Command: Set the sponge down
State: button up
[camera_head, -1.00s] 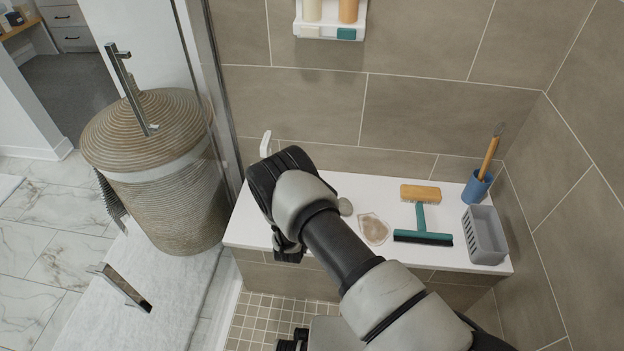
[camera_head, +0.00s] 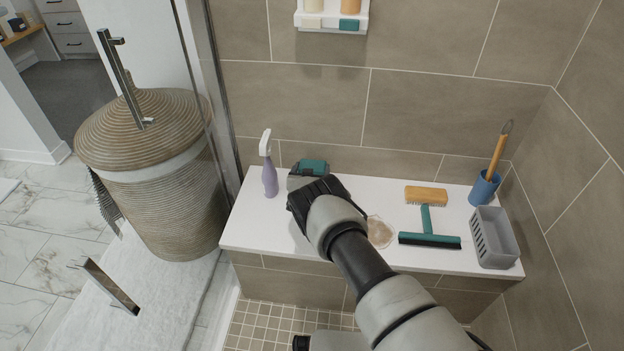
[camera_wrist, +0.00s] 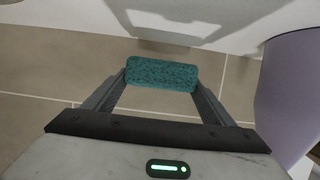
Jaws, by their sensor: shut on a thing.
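The teal sponge (camera_wrist: 162,73) is pinched between the two fingertips of my gripper (camera_wrist: 161,86) in the wrist view. In the head view the sponge (camera_head: 314,165) shows just beyond my gripper (camera_head: 306,177), over the back left part of the white bench (camera_head: 262,232), close to the tiled wall. I cannot tell whether the sponge touches the bench. My wrist and arm hide part of the gripper and the bench in front of it.
A purple spray bottle (camera_head: 269,178) stands close by on the left. To the right are a shell-like dish (camera_head: 380,232), a wooden brush (camera_head: 426,196), a squeegee (camera_head: 428,238), a grey basket (camera_head: 493,238) and a blue cup (camera_head: 484,188). A wall shelf (camera_head: 331,22) hangs above.

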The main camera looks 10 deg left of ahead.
jog(key=shift+w+f+b, duration=0.2)
jog(key=shift+f+b, duration=0.65)
jog(key=shift+f, duration=1.05)
jog(key=shift+f, duration=0.15)
jog(key=o, duration=1.1)
